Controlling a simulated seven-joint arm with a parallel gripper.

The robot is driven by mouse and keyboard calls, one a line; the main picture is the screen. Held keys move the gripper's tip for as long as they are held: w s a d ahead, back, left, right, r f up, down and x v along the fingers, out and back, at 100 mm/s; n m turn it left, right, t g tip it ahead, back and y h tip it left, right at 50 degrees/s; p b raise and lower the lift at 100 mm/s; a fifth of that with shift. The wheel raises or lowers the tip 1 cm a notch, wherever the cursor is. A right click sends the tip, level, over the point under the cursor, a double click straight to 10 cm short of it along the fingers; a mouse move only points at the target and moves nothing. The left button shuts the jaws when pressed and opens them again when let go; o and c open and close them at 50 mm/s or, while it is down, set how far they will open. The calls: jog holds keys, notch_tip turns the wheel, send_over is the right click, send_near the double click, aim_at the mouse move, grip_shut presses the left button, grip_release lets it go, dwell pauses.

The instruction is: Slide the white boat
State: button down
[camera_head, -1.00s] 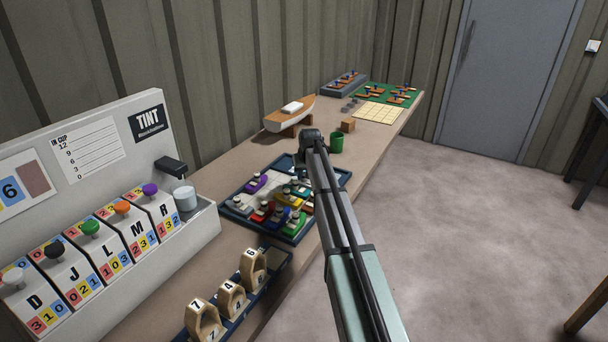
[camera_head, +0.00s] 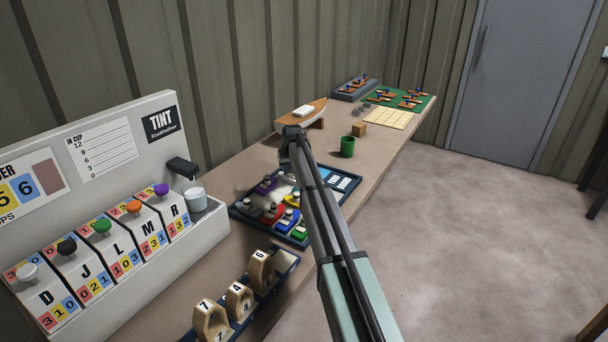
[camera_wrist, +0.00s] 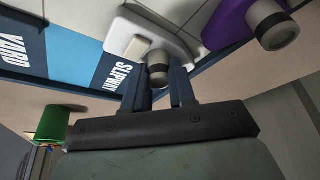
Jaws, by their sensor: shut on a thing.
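In the wrist view a white boat (camera_wrist: 126,38) with a grey knob and a cream block on top lies in the sliding tray, touching or very near the blue SLIPWAY panel (camera_wrist: 75,58). The two fingers of my gripper (camera_wrist: 158,80) are shut on its knob. A purple boat (camera_wrist: 228,22) is close by on the right. In the head view the navy-rimmed tray (camera_head: 352,180) holds several coloured boats, including the purple one (camera_head: 265,185). My arm crosses in front of it and hides my fingers and the held boat there.
A green cup (camera_head: 347,147) and a small wooden block (camera_head: 360,129) stand beyond the tray. The tint machine (camera_head: 120,240) is at left, and numbered wooden pieces (camera_head: 237,300) stand in front.

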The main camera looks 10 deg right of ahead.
jog(key=shift+w+a, duration=0.55)
jog(key=shift+w, duration=0.05)
jog(key=shift+a, duration=0.1)
jog(key=c, duration=0.9)
grip_release()
jog(key=v, duration=1.3)
jog(key=shift+s+r, duration=0.2)
jog(key=shift+r, duration=0.1)
